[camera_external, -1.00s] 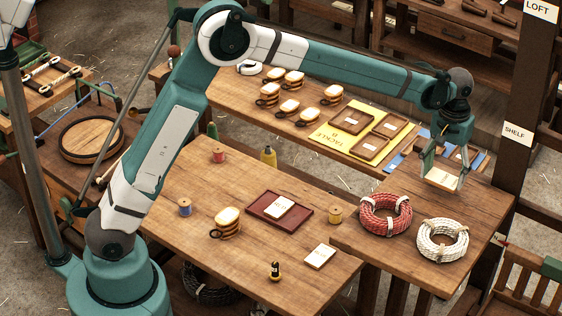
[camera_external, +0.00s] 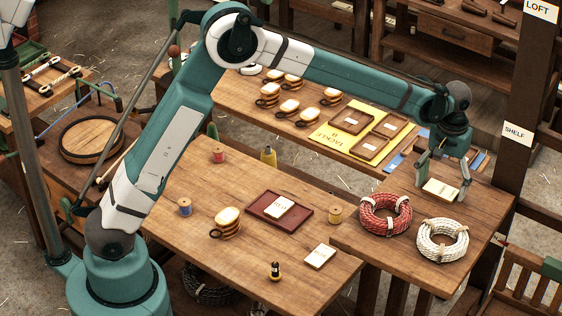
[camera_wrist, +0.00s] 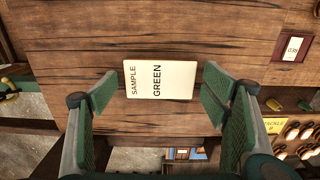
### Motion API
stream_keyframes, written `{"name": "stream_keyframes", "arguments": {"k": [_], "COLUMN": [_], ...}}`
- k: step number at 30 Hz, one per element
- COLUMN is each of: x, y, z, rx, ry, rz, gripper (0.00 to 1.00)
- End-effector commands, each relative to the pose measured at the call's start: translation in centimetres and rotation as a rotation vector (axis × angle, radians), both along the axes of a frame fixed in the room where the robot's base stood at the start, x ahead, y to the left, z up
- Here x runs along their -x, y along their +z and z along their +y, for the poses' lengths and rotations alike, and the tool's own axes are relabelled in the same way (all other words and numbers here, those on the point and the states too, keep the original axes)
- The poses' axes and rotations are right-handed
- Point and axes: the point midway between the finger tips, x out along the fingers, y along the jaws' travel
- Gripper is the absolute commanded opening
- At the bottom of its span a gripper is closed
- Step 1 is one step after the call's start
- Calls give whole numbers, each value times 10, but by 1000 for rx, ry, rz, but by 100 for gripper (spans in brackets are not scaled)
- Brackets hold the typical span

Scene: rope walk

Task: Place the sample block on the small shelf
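The sample block (camera_external: 440,189) is a flat cream block lying on the wooden surface (camera_external: 478,232) at the right, beside the post with the SHELF sign (camera_external: 516,133). In the wrist view the block (camera_wrist: 160,80) lies flat with its label reading SAMPLE GREEN. My gripper (camera_external: 442,192) is just above this surface with its fingers spread on either side of the block. In the wrist view my gripper (camera_wrist: 160,82) shows clear gaps between both green finger pads and the block.
A red rope coil (camera_external: 385,214) and a white rope coil (camera_external: 442,240) lie in front of the block on the same surface. Another cream block (camera_external: 320,256) and a dark red tray (camera_external: 262,204) with a labelled block are on the table to the left.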

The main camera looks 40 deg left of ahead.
Motion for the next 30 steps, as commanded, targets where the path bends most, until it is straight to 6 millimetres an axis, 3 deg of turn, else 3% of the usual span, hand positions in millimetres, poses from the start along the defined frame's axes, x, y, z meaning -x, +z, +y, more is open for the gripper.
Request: {"name": "stream_keyframes", "arguments": {"k": [17,30], "x": [0,0], "y": [8,69], "z": [0,0], "rx": [0,0], "ry": [0,0], "rz": [0,0], "gripper": [75,75]}}
